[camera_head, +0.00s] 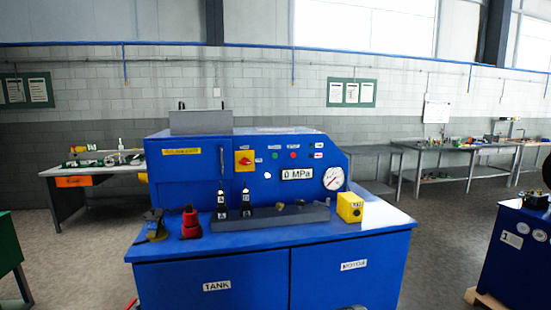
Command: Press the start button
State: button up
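A blue hydraulic test bench (205,265) stands straight ahead, with an upright blue control panel on top. On the panel are a small green button (275,156) and, just right of it, a small red button (293,155). The small labels above them are too small to read, so I cannot read which is marked start. A yellow switch plate with a red knob (244,161) is left of them. A display reading "0 MPa" (297,174) is below, and a round white gauge (333,178) is at right. My gripper is not in view.
Two black-handled levers (246,203), a red part (190,223) and a yellow box (350,207) stand on the bench top before the panel. Another blue machine (515,260) is at right. Grey worktables (440,148) line the back wall. Floor is clear between the machines.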

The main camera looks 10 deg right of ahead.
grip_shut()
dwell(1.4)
